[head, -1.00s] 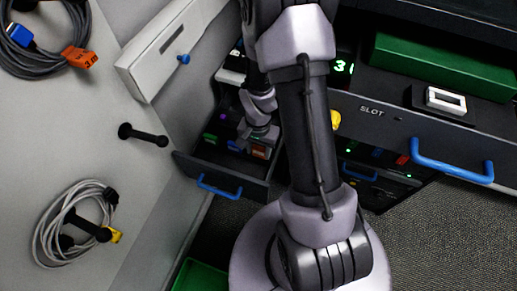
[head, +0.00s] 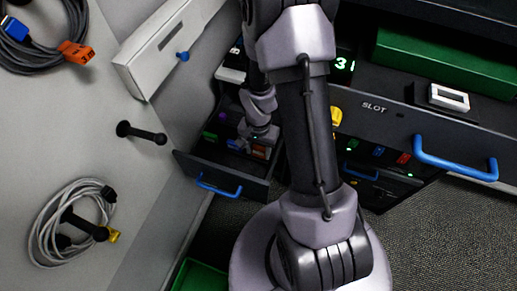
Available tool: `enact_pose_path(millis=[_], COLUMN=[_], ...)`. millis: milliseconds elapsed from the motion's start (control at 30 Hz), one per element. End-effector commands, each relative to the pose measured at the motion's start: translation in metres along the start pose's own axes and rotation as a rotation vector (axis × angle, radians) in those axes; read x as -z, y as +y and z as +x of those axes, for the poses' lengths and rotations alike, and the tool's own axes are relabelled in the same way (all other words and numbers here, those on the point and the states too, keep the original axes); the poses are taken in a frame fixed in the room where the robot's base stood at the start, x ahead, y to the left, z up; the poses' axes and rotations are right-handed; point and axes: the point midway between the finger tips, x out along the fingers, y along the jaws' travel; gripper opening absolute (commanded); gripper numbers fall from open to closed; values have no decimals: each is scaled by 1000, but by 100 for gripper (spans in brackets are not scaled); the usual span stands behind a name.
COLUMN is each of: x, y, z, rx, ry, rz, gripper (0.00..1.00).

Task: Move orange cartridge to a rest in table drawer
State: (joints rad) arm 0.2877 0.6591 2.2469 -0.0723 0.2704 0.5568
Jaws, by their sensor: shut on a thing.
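An open dark drawer (head: 252,186) with a blue handle sits low in the left-middle of the head view. Small coloured blocks lie inside, among them a green one (head: 210,136) and a purple one (head: 222,117). The orange cartridge (head: 259,152) shows as a small orange-brown patch in the drawer area, directly below my gripper (head: 261,146). My gripper reaches down over the drawer and is shut on the orange cartridge. Its fingertips are small and partly hidden, and I cannot tell whether the cartridge touches the drawer floor.
A larger open drawer marked SLOT (head: 405,127) juts out at right, holding a white frame-shaped piece (head: 448,97). A green tray (head: 200,277) lies below.

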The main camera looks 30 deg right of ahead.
Motion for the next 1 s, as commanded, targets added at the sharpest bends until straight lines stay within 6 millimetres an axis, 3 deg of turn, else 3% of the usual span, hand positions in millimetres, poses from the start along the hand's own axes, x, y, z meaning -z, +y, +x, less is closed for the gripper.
enact_pose_path(millis=[1000], x=[0], y=[0], z=[10], rx=[0], ry=[0], rz=[0], gripper=[7])
